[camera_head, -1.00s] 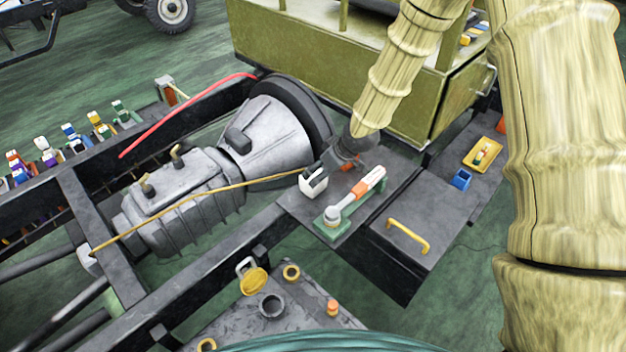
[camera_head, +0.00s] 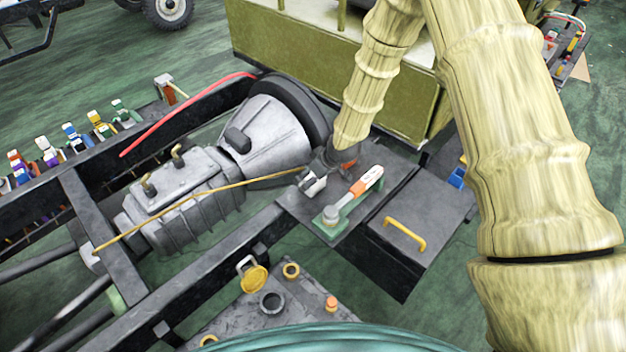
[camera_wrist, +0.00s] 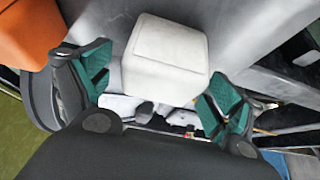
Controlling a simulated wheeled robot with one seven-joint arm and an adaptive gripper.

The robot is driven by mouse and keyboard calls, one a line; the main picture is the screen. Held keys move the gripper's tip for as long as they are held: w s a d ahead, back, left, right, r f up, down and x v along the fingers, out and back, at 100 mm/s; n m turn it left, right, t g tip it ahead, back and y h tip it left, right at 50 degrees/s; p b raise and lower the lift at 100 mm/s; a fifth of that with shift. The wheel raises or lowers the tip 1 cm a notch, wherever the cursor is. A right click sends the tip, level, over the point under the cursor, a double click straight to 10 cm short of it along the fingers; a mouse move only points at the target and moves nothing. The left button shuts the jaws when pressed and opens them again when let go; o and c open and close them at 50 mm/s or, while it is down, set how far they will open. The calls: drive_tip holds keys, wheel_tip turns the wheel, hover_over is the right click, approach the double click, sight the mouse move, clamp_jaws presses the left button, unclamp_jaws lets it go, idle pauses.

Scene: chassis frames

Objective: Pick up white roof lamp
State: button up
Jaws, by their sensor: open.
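The white roof lamp (camera_wrist: 165,58) shows in the wrist view as a pale rounded block between the two green-padded fingers of my open gripper (camera_wrist: 152,90). Gaps show between the lamp and both finger pads, and it is not gripped. In the head view the white lamp (camera_head: 313,185) is on the dark plate beside the grey gearbox, partly covered by my gripper (camera_head: 318,172). It looks tilted there, but the overlap makes this hard to tell.
An orange block (camera_wrist: 25,32) is close to the left finger. A green-based tool with an orange and white handle (camera_head: 350,198) lies right of the lamp. A dark box with a yellow handle (camera_head: 405,234) stands farther right. The grey gearbox (camera_head: 185,195) and a thin yellow rod are at left.

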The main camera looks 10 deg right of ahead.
drive_tip(key=c, duration=1.3)
drive_tip(key=shift+c, duration=0.3)
drive_tip(key=shift+r, duration=0.2)
